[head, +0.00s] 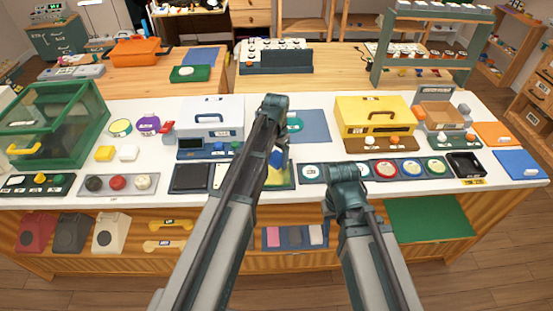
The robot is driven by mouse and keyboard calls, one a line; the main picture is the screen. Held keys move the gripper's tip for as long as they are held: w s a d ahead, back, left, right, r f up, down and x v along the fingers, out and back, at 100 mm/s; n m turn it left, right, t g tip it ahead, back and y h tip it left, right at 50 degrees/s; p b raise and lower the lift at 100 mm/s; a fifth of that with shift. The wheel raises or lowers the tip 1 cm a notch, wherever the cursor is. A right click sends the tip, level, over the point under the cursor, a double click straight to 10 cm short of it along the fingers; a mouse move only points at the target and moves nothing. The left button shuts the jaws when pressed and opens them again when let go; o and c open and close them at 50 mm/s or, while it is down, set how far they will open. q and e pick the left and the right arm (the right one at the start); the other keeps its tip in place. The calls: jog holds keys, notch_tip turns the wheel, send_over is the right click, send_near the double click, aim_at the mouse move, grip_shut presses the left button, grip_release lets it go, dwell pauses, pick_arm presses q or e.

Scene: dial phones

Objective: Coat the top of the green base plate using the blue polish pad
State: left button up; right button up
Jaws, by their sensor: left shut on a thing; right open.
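My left arm reaches up over the middle of the white counter. Its gripper (275,152), partly hidden by the arm, is shut on what looks like the blue polish pad (276,159). The pad is low over a yellow-green plate (286,180), apparently the green base plate, whose left side is hidden by the arm. I cannot tell whether pad and plate touch. My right gripper (343,199) is open near the counter's front edge, right of the plate; its fingers are hard to make out against the arm.
A dark square tray (191,178) lies left of the plate. A strip of round dials (411,168) runs to the right. A white toolbox (212,112) and a yellow toolbox (374,115) stand behind. A tray with several pads (295,246) sits on the shelf below.

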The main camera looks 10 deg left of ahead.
aim_at(277, 167)
pick_arm(q)
jog(key=shift+s+d+f, duration=0.1)
jog(key=shift+s+d, duration=0.15)
jog(key=shift+s, duration=0.7)
jog(key=shift+s+d, duration=0.25)
jog(key=shift+s, duration=0.65)
jog(key=shift+s, duration=0.1)
jog(key=shift+s+d, duration=0.3)
jog(key=shift+s, duration=0.65)
jog(key=shift+s+d, duration=0.25)
jog(key=shift+s, duration=0.65)
jog(key=shift+r, duration=0.2)
notch_tip(277, 167, up, 6)
jog(key=p, duration=0.6)
jog(key=shift+w+f, duration=0.1)
